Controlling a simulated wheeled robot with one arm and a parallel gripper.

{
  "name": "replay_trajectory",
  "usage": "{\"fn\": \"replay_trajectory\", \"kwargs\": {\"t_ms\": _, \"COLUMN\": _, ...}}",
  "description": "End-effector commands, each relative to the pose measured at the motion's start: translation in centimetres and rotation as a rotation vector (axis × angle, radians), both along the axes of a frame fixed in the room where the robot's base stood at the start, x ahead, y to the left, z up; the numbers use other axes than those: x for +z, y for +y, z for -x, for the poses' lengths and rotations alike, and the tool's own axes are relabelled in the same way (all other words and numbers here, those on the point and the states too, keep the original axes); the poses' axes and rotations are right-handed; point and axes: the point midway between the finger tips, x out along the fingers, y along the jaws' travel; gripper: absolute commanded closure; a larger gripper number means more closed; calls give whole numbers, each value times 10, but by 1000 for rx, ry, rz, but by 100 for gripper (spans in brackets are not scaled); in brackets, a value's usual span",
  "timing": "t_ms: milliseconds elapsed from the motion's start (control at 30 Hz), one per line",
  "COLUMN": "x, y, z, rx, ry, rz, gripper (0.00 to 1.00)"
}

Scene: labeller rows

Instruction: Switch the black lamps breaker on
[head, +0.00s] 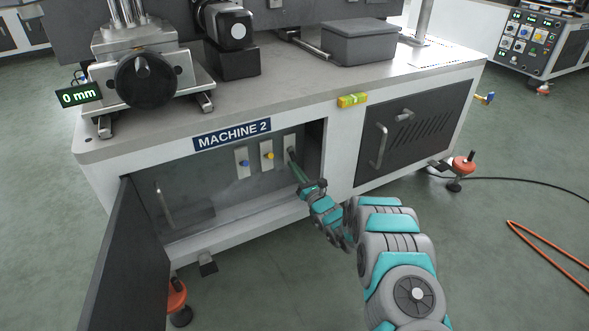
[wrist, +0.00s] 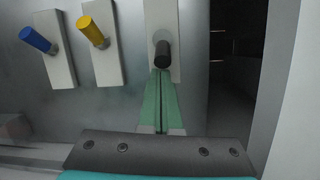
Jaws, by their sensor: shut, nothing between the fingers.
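The black breaker lever (wrist: 162,50) sits on a pale plate (wrist: 161,15), rightmost of three in the open cabinet. Its round end shows low, toward the wrist camera, unlike the blue and yellow levers. In the head view the black lever's plate (head: 290,142) is partly covered by my gripper. My gripper (head: 293,163) reaches into the cabinet. Its green fingers are closed together and empty; in the wrist view their tips (wrist: 162,73) are just under the black lever's end. I cannot tell whether they touch it.
A yellow lever (wrist: 92,30) and a blue lever (wrist: 38,40) stand left of the black one. The cabinet door (head: 125,262) hangs open at left. The cabinet's side wall (wrist: 289,90) is close on the right. The "MACHINE 2" label (head: 232,134) is above the opening.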

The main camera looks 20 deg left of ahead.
Motion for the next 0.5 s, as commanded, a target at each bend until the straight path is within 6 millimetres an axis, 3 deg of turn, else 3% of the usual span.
{"fn": "replay_trajectory", "kwargs": {"t_ms": 500, "x": 4, "y": -3, "z": 3, "rx": 1, "ry": 51, "rz": 58, "gripper": 100}}
